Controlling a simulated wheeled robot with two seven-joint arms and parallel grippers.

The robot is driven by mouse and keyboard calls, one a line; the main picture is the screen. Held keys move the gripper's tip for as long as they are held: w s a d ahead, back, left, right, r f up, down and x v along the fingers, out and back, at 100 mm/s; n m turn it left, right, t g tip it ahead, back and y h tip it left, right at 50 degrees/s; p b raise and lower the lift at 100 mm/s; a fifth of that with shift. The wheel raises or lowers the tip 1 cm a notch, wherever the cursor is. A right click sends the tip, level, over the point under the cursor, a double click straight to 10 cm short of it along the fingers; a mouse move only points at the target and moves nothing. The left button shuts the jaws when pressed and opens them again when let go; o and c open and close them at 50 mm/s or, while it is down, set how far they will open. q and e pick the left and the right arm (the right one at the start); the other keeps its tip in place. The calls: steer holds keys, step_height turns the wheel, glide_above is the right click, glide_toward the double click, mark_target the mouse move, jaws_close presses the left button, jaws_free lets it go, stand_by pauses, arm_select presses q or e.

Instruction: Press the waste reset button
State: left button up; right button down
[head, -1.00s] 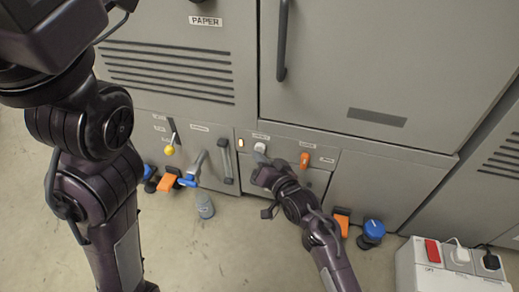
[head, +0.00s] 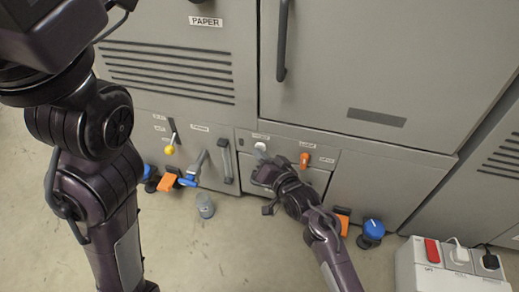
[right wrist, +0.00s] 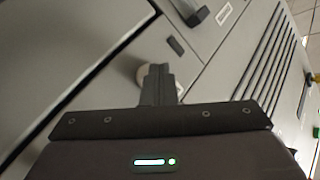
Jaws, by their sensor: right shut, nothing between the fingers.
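A white round button (head: 260,147), which I take for the waste reset button, sits on the lower grey panel; its small label is too blurred to read surely. My right gripper (head: 259,163) is just in front of and below it in the head view. In the right wrist view, the shut fingers (right wrist: 158,70) partly cover the button (right wrist: 142,77). They hold nothing, and I cannot tell whether they touch it. A small indicator (head: 240,142) left of the button looks unlit. My left arm shows at left, but its gripper is out of view.
An orange knob (head: 305,159) is right of the button. A grey lever handle (head: 225,161) and a yellow-knobbed lever (head: 169,149) are to the left. Blue-capped (head: 373,229) and orange fittings stand low near the floor. A white socket box (head: 420,268) is at lower right.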

steer(key=shift+s+a+p, duration=0.3)
steer(key=shift+s+p, duration=0.6)
steer(key=shift+s, duration=0.1)
steer(key=s+p, duration=0.1)
steer(key=s+a+p, duration=0.1)
steer(key=s, duration=0.1)
steer(key=s+p, duration=0.1)
steer(key=shift+s+a, duration=0.25)
steer(key=shift+s, duration=0.05)
